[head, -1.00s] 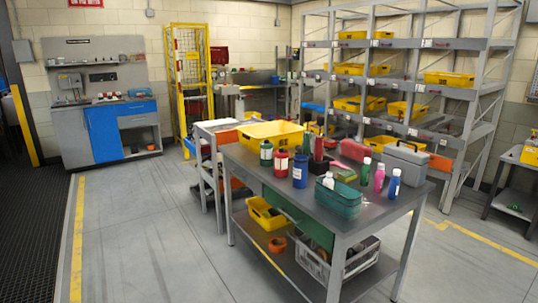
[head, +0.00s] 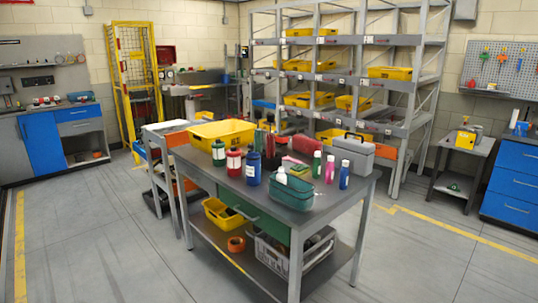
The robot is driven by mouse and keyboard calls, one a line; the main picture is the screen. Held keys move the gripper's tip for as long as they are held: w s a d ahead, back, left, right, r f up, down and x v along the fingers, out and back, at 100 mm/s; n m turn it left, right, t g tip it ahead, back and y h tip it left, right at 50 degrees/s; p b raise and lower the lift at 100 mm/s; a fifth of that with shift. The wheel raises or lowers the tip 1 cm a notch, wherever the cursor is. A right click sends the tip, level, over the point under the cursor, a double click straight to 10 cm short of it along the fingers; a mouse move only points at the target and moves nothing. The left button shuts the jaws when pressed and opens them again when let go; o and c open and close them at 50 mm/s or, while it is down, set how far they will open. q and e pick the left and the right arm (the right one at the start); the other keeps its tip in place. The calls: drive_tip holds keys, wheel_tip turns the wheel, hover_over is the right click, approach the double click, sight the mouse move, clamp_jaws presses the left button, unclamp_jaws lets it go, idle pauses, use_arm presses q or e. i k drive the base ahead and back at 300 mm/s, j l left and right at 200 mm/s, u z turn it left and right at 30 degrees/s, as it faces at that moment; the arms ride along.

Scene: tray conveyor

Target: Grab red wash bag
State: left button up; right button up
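A red bag-like item (head: 287,148) lies toward the back of the grey workbench (head: 325,206), behind the bottles and left of a grey case. It is partly hidden by dark red and green items in front of it. A dark green wash bag (head: 287,190) with a white-capped item at its top sits at the front edge of the bench. Neither of my grippers is in the head view.
Several bottles, including a blue one (head: 253,170) and a red one (head: 234,163), stand on the bench. A yellow crate (head: 228,127) and a grey case (head: 353,156) stand at its back. Grey shelving (head: 411,104) rises behind.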

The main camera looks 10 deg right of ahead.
sight(301, 143)
drive_tip(key=i+l+u, duration=0.1)
drive_tip(key=l, duration=0.2)
drive_tip(key=i+l, duration=0.2)
drive_tip(key=l, duration=0.15)
drive_tip(key=i+l+u, duration=0.15)
drive_tip(key=l, duration=0.2)
drive_tip(key=i+l, duration=0.15)
drive_tip(key=l, duration=0.2)
drive_tip(key=i+l+u, duration=0.15)
drive_tip(key=l, duration=0.2)
drive_tip(key=i+l+u, duration=0.1)
drive_tip(key=l, duration=0.25)
